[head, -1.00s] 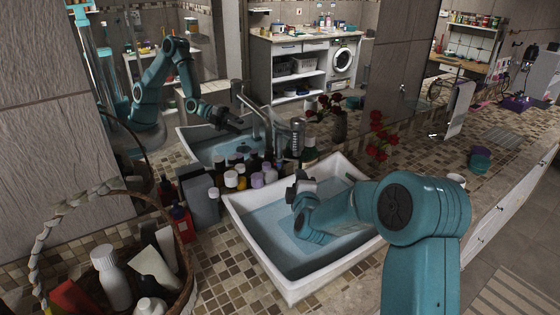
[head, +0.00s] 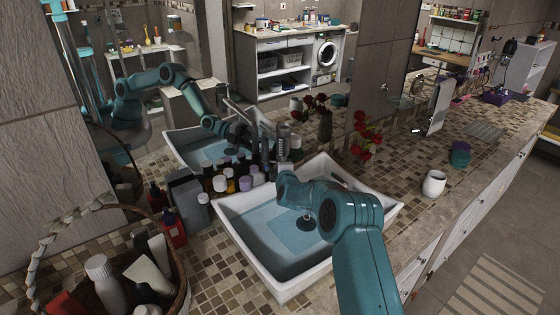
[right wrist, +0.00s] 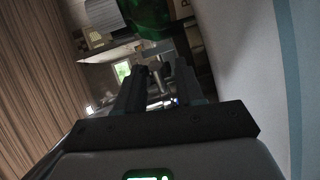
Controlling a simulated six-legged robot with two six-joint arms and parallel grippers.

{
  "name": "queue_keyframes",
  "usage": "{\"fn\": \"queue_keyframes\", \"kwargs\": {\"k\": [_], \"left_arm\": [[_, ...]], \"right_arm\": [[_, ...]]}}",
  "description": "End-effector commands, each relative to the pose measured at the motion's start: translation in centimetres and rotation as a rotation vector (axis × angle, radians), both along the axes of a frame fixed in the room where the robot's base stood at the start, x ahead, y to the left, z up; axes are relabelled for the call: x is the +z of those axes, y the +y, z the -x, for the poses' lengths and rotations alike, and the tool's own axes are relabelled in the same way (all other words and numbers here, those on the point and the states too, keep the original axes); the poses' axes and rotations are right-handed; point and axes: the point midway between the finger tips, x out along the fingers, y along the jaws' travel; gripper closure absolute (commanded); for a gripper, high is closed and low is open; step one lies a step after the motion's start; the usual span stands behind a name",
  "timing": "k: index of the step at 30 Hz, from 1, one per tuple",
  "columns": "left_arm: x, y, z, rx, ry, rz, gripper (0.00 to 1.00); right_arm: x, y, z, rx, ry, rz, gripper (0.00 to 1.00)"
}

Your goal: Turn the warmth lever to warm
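The tap (head: 284,140) stands at the back rim of the white sink (head: 276,292) in the head view. I cannot make out its warmth lever or the setting clearly. My right arm reaches over the sink towards the tap, and its own wrist hides the gripper there. In the right wrist view my right gripper (right wrist: 160,72) shows two dark fingers standing apart. A small grey metallic shape shows between or beyond them; I cannot tell whether they touch it. My left gripper is not in view.
Small bottles (head: 232,184) crowd the counter left of the tap. A wicker basket (head: 180,288) stands at the front left. Red roses (head: 366,138) stand behind the sink. A white cup (head: 433,184) is on the right. The mirror behind reflects my arm.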

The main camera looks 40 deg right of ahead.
Motion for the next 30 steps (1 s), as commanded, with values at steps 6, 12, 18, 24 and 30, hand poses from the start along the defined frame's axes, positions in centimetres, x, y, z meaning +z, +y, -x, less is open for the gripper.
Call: {"fn": "queue_keyframes", "kwargs": {"k": [6, 12, 18, 24, 30], "left_arm": [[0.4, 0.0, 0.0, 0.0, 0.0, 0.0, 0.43], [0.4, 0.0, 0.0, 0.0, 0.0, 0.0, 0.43], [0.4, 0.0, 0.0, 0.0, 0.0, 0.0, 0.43], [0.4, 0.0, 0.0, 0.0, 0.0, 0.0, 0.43], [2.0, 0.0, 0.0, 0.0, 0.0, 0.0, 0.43]], "right_arm": [[-0.2, -0.7, -1.1, 0.0, -0.001, -0.001, 0.63], [-0.3, -0.8, -1.3, 0.0, 0.0, 0.0, 0.63], [-0.3, -0.8, -1.3, 0.0, 0.0, 0.0, 0.86], [-0.3, -0.8, -1.3, -0.001, -0.001, 0.001, 1.0], [0.3, -0.5, -1.3, -0.043, -0.006, -0.001, 1.0]]}}
